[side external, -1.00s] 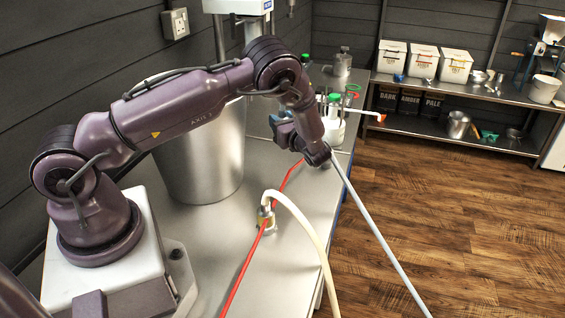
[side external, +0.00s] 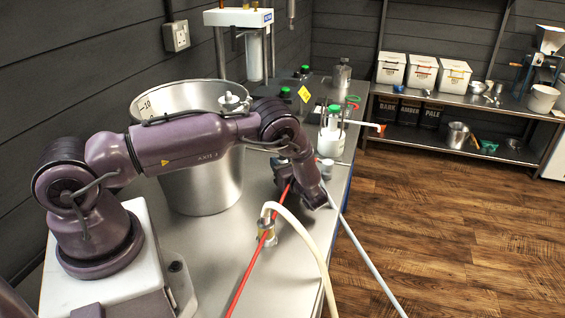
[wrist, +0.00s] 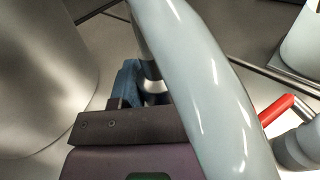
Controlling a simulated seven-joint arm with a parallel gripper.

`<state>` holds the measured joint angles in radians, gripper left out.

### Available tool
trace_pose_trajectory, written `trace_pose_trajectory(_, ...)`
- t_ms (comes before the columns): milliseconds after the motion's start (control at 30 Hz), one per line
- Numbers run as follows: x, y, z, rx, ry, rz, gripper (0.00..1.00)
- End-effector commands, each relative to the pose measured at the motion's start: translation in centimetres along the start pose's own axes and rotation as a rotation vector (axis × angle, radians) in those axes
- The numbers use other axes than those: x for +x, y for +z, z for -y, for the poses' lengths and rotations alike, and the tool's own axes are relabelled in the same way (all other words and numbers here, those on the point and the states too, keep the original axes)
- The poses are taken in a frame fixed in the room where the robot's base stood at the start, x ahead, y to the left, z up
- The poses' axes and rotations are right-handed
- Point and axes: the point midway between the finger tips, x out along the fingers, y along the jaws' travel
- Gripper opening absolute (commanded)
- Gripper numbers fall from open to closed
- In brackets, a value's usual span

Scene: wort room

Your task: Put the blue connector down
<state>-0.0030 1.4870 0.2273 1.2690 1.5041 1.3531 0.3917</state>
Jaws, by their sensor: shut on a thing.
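My gripper (wrist: 148,98) is shut on the blue connector in the wrist view. A dark blue piece (wrist: 130,80) and a metal fitting (wrist: 153,86) show at the jaws, but I cannot tell where connector and finger meet. The pale blue hose (wrist: 195,80) crosses in front and hides part of the grip. In the side external view the pale blue hose (side external: 365,258) runs from behind my wrist, over the bench edge, down to the right. There my wrist hides the jaws and the connector. Whether the connector touches the bench (side external: 207,245) cannot be told.
A large steel vessel (side external: 205,185) stands left of my gripper. A fitting (side external: 266,232) with a cream hose (side external: 305,235) and a red hose (side external: 243,275) is nearer the camera. A white bottle (side external: 331,143) stands behind. Bench at front left is clear.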

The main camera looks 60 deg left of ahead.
Motion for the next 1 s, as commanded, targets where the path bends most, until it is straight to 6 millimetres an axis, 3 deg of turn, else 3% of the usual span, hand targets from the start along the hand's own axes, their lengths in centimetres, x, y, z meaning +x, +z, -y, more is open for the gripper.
trace_pose_trajectory(33, 0.0, -0.1, 0.0, 0.0, -0.001, 0.001, 0.11)
trace_pose_trajectory(67, 0.0, -0.2, 0.0, 0.0, -0.001, 0.0, 0.41)
trace_pose_trajectory(167, 0.0, -0.2, 0.0, 0.0, -0.001, 0.0, 0.64)
trace_pose_trajectory(567, -0.6, 0.1, 0.0, 0.002, -0.003, 0.0, 0.64)
trace_pose_trajectory(1000, -9.4, 0.1, 0.0, 0.001, -0.004, -0.001, 0.64)
